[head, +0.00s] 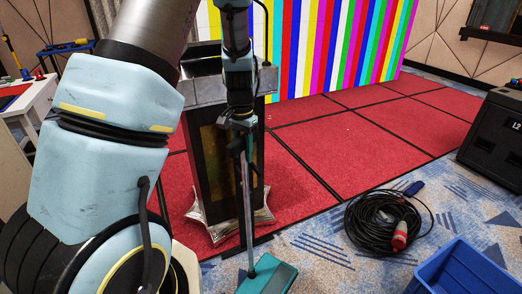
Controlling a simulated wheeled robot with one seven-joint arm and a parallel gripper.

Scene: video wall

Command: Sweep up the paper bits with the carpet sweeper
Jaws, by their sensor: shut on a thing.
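The carpet sweeper has a teal head (268,278) on the patterned carpet at the bottom middle of the head view. Its thin grey handle (247,200) rises from the head, nearly upright. My gripper (243,128) is shut on the upper part of the handle, in front of the dark lectern. My arm covers much of the left of the view.
A black lectern (212,170) stands on the red stage (325,135) behind the handle. A coiled black cable with a red plug (399,237) lies to the right. A blue crate (462,270) is at bottom right, a black speaker (495,140) at the right edge. Carpet shows between.

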